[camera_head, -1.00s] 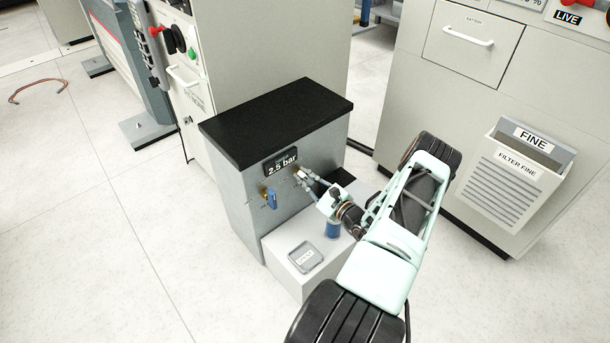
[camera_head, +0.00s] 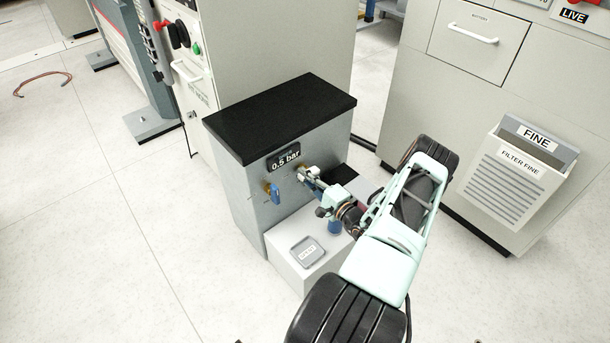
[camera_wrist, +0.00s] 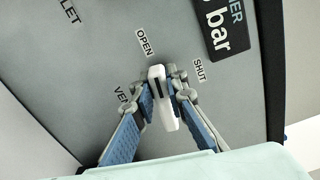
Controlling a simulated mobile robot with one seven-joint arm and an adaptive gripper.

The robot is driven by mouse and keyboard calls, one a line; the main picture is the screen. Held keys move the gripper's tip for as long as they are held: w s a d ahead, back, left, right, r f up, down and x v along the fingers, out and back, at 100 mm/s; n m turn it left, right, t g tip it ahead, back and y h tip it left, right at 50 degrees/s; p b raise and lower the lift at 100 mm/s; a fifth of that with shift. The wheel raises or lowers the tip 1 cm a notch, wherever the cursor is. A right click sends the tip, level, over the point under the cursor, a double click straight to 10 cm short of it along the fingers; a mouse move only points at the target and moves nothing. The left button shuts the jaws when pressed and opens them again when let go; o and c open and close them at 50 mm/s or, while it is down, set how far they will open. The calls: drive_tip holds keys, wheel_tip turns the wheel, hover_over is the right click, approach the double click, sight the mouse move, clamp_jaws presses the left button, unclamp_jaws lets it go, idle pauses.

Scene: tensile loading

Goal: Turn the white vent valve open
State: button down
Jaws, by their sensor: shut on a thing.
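The white vent valve handle (camera_wrist: 166,108) shows in the wrist view between the two fingertips of my gripper (camera_wrist: 163,80), its upper end close under the OPEN label (camera_wrist: 145,42). The SHUT label (camera_wrist: 199,70) is to its right. The VENT label (camera_wrist: 122,96) is partly hidden by the left finger. My gripper is shut on the handle. In the head view my gripper (camera_head: 308,178) is at the front of the grey cabinet (camera_head: 236,188) and mostly hides the valve. The display (camera_head: 284,160) reads 0.5 bar.
A blue-handled valve (camera_head: 275,194) sits left of my gripper on the same panel. Below is a white block (camera_head: 290,268) with a small grey tray (camera_head: 307,251) and a blue cylinder (camera_head: 334,228) on it. Open floor lies to the left.

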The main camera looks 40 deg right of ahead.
drive_tip(key=shift+f+n, duration=0.2)
drive_tip(key=shift+n, duration=0.5)
drive_tip(key=shift+d, duration=0.1)
drive_tip(key=c, duration=1.9)
unclamp_jaws()
drive_tip(key=shift+c, duration=0.2)
drive_tip(key=shift+s, duration=0.1)
drive_tip(key=s, duration=1.2)
drive_tip(key=shift+d, duration=0.4)
drive_tip(key=shift+w+r, duration=0.1)
drive_tip(key=shift+w, duration=0.05)
